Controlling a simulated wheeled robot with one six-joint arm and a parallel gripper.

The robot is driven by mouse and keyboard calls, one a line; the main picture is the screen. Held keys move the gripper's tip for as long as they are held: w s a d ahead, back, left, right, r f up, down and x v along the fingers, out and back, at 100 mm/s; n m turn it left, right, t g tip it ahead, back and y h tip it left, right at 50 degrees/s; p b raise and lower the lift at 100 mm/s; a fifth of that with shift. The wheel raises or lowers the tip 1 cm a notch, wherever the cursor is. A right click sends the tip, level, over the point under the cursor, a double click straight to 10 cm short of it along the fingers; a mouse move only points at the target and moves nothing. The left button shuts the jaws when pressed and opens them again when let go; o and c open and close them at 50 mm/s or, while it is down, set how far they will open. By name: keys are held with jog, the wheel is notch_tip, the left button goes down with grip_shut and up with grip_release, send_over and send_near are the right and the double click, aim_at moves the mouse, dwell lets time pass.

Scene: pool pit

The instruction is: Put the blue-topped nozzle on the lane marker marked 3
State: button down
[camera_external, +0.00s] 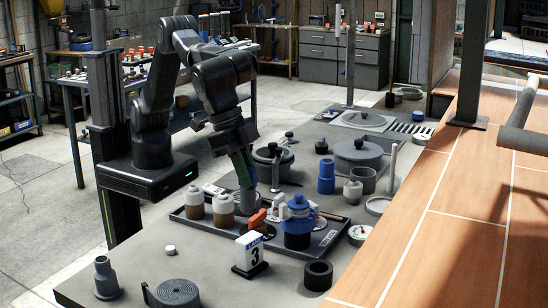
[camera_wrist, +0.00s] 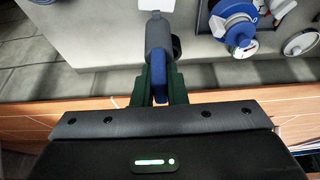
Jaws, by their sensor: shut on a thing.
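My gripper (camera_external: 243,172) is low over the bench, left of the blue valve. In the wrist view my gripper (camera_wrist: 158,88) has its green fingers on either side of the blue top of a nozzle (camera_wrist: 158,40). The nozzle's dark grey body points away from my gripper. In the external view the nozzle (camera_external: 248,200) is partly hidden among the things behind the tray. The lane marker marked 3 (camera_external: 252,257) is a white block with a blue top edge. It stands upright at the front, nearer the camera than my gripper.
A tray (camera_external: 325,243) holds two white-capped bottles (camera_external: 208,207) and a blue valve (camera_external: 298,222), also in the wrist view (camera_wrist: 236,22). A black ring (camera_external: 318,275) lies right of the marker. A grey nozzle (camera_external: 106,278) and a hose coil (camera_external: 176,292) are front left.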

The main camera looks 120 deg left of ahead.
aim_at(248, 197)
jog(key=shift+f+p, duration=0.3)
jog(key=shift+f, duration=2.65)
jog(key=shift+f, duration=0.15)
jog(key=c, duration=1.5)
grip_release()
jog(key=shift+o, duration=0.2)
jog(key=shift+r, duration=0.3)
jog(key=b+v, duration=0.1)
jog(key=v, duration=1)
jog(key=shift+s+r, duration=0.15)
jog(key=shift+r, duration=0.25)
